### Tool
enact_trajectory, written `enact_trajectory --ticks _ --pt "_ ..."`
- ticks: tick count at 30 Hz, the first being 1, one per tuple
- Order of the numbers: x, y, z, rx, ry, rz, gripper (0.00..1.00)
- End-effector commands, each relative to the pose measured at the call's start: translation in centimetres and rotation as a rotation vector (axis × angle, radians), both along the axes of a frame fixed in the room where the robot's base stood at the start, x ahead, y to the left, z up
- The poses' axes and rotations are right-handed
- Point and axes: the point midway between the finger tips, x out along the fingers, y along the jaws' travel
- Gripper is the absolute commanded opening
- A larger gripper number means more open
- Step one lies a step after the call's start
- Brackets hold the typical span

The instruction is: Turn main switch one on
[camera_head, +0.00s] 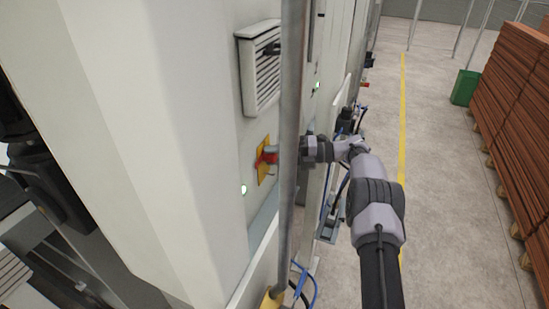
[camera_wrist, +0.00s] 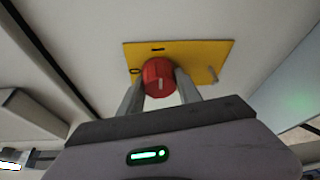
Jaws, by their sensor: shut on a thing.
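The main switch is a red rotary knob (camera_wrist: 158,78) on a yellow plate (camera_wrist: 200,58), fixed to a pale cabinet panel. In the wrist view a light mark on the knob's face stands roughly upright, and the plate carries dark marks at its top and left and a pale mark at its right. My gripper (camera_wrist: 160,92) is shut on the knob, with one finger on each side. In the head view the red knob (camera_head: 270,157) and yellow plate (camera_head: 261,169) show to the left of a grey post, which hides part of my gripper.
A vertical grey post (camera_head: 291,120) stands close in front of the panel, beside my arm. A louvred vent (camera_head: 261,75) sits above the switch. Open floor (camera_head: 450,200) lies to the right, before stacked brown boards (camera_head: 520,100).

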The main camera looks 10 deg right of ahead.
Motion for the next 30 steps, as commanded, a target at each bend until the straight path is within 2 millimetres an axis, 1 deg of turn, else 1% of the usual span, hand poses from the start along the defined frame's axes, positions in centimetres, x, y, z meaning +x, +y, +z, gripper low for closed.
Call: enact_trajectory --ticks 14,15,17,18,30 --pt "-0.01 -0.01 -0.03 0.005 0.010 0.000 0.00" --pt "-0.01 -0.01 -0.03 0.005 0.010 0.000 0.49" --pt "-0.01 -0.01 -0.02 0.005 0.009 0.000 0.60" --pt "-0.01 -0.01 -0.02 0.005 0.009 0.000 0.63" --pt "-0.26 -0.07 0.29 0.006 0.009 0.001 0.63"
